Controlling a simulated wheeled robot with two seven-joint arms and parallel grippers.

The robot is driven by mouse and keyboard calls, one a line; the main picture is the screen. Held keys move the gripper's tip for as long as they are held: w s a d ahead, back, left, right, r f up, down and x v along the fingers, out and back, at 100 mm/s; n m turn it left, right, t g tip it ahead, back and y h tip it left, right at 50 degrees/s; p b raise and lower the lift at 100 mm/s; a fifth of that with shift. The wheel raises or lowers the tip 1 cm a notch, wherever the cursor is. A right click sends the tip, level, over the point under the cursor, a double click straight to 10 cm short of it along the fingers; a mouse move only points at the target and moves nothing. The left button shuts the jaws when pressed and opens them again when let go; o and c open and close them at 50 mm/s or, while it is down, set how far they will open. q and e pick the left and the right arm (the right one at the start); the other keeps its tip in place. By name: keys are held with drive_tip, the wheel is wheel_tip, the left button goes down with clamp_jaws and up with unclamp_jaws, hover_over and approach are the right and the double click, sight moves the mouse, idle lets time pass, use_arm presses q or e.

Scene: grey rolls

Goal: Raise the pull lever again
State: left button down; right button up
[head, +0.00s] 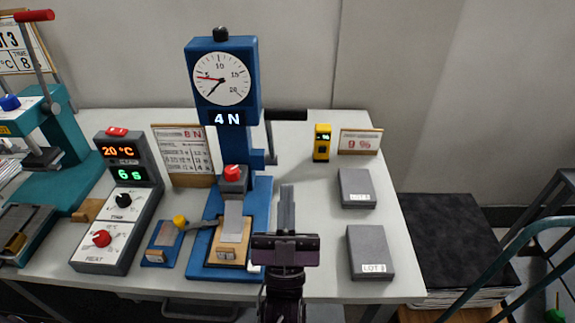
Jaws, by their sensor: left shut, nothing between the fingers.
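The blue pull tester (222,135) stands on the white table with a round dial, and its display reads 4 N. Its pull lever (287,115) is on its right side: a black bar grip lies level at the top of a thin grey arm, which rises from a blue bracket beside the column. My left gripper (287,190) is shut and empty, pointing away from me over the table. It is right of the tester's base, in front of and below the lever grip, apart from it. My right gripper is out of view.
A heat-seal controller (118,205) showing 20 °C and 6 s stands left, near a teal press (50,160). A small blue fixture with a yellow knob (180,222) is left of the tester. A yellow meter (322,143) and grey boxes (370,254) sit right.

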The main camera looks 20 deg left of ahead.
use_arm(q)
drive_tip(key=w+f+p+x, duration=0.1)
drive_tip(key=f+p+x, duration=0.1)
drive_tip(key=x, duration=0.9)
drive_tip(key=shift+w+a+r+p, duration=0.2)
drive_tip(key=shift+w+a+p, duration=0.25)
drive_tip(key=shift+p, duration=0.45)
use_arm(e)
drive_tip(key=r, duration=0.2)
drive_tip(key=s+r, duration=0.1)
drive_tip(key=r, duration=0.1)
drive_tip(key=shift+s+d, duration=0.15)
use_arm(q)
drive_tip(key=shift+w+d, duration=0.1)
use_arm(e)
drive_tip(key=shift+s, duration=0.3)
